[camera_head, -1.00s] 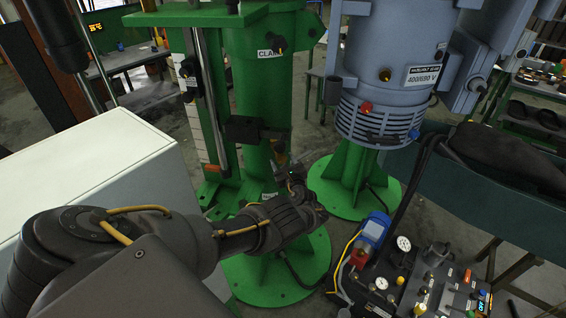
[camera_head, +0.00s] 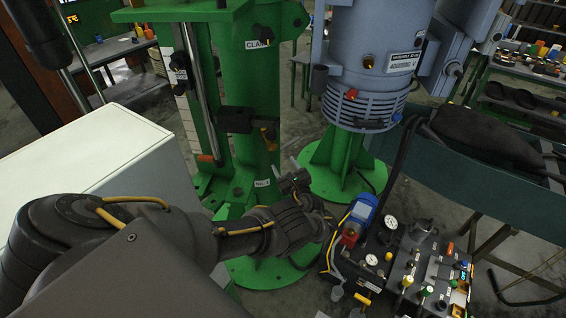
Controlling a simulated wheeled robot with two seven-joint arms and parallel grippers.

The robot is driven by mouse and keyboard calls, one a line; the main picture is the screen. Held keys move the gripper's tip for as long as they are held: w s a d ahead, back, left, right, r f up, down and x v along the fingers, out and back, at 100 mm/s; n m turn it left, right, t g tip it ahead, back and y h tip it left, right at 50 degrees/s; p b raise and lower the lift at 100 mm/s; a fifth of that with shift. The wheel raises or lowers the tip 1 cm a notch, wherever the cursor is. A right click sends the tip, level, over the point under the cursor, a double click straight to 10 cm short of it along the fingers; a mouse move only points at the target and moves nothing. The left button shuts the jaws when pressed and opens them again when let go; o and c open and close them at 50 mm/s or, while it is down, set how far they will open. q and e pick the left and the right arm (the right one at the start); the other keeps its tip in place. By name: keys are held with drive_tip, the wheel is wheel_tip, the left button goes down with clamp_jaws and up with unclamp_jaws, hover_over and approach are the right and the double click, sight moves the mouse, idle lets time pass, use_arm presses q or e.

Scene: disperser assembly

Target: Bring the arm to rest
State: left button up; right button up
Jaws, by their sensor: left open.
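My left arm comes in from the lower left and reaches across the lower middle of the head view. My left gripper (camera_head: 306,190) is at its end, in front of the green column's base and to the left of the hydraulic unit. It is open, and I see nothing between its fingers. The green machine (camera_head: 250,95) with a "CLA..." label stands upright behind it. The gripper appears apart from the machine, though the depth is hard to judge. My right gripper is not in view.
A grey-blue motor (camera_head: 375,60) on a green stand is at the upper middle. A black control unit (camera_head: 420,265) with gauges and a blue motor (camera_head: 362,210) stands at lower right. A white cabinet (camera_head: 80,160) is at left. A dark green bench (camera_head: 480,165) is at right.

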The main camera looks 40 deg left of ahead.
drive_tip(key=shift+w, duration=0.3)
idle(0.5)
